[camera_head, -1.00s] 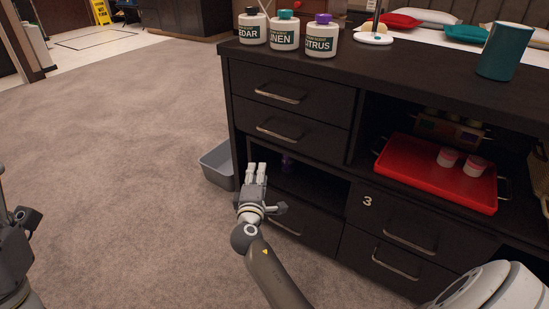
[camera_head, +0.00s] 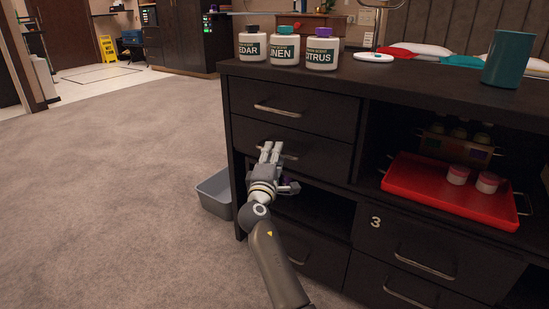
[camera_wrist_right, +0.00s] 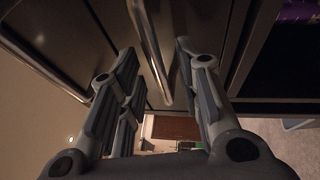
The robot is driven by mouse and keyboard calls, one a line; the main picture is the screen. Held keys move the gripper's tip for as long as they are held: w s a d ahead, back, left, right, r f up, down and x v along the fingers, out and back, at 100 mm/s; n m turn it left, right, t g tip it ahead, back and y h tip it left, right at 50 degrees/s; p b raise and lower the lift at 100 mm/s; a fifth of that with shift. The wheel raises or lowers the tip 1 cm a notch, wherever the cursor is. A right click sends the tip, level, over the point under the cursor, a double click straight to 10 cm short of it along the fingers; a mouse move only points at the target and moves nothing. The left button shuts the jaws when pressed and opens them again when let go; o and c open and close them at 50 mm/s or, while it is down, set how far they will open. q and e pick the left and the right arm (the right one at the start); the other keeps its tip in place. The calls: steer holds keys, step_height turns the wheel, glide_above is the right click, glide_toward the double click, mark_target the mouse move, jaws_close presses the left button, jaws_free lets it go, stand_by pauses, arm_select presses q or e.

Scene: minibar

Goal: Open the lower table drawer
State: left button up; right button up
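The dark table has an upper left drawer (camera_head: 300,107) with a metal bar handle (camera_head: 277,111). Below it is a second, lower drawer (camera_head: 325,158), and both look shut. My right gripper (camera_head: 271,150) is in front of the second drawer and partly covers its handle (camera_head: 291,156). In the right wrist view the fingers (camera_wrist_right: 160,80) are spread apart, with a metal handle bar (camera_wrist_right: 150,52) running between them. I cannot tell whether they touch it. My left gripper is not in view.
An open shelf is below the second drawer, with another drawer (camera_head: 318,255) under it. Drawers marked 3 (camera_head: 430,240) are at the right. A red tray (camera_head: 440,195) holds small jars. Three bottles (camera_head: 285,48) stand on top. A grey bin (camera_head: 214,194) stands at the left.

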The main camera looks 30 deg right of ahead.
steer(key=shift+w+d+r, duration=0.15)
steer(key=shift+w+d, duration=0.35)
jaws_close()
